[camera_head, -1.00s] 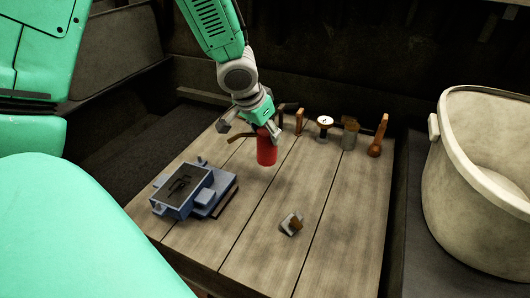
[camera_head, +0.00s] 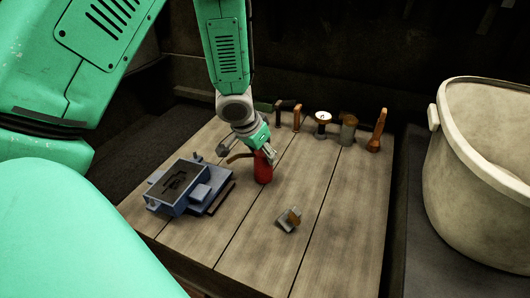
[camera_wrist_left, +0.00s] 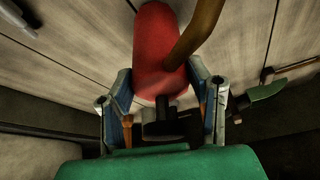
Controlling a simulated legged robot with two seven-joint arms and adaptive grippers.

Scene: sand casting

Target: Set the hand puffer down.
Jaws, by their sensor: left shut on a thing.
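The hand puffer is a red bottle-shaped body (camera_head: 263,172) with a curved brown spout, in the middle of the wooden table in the head view. My left gripper (camera_head: 262,150) is shut on its upper end from above. In the left wrist view the puffer (camera_wrist_left: 158,45) extends out from between the two fingers of the gripper (camera_wrist_left: 165,108), with the brown spout crossing over it. The puffer looks about upright, its bottom at or just above the boards; I cannot tell if it touches. My right gripper is not in view.
A blue moulding flask (camera_head: 180,188) lies left of the puffer on the table (camera_head: 270,255). A small grey and brown block (camera_head: 288,219) lies in front. Several tools, including a brown-handled one (camera_head: 376,132), stand along the back edge. A large pale bucket (camera_head: 480,190) stands right of the table.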

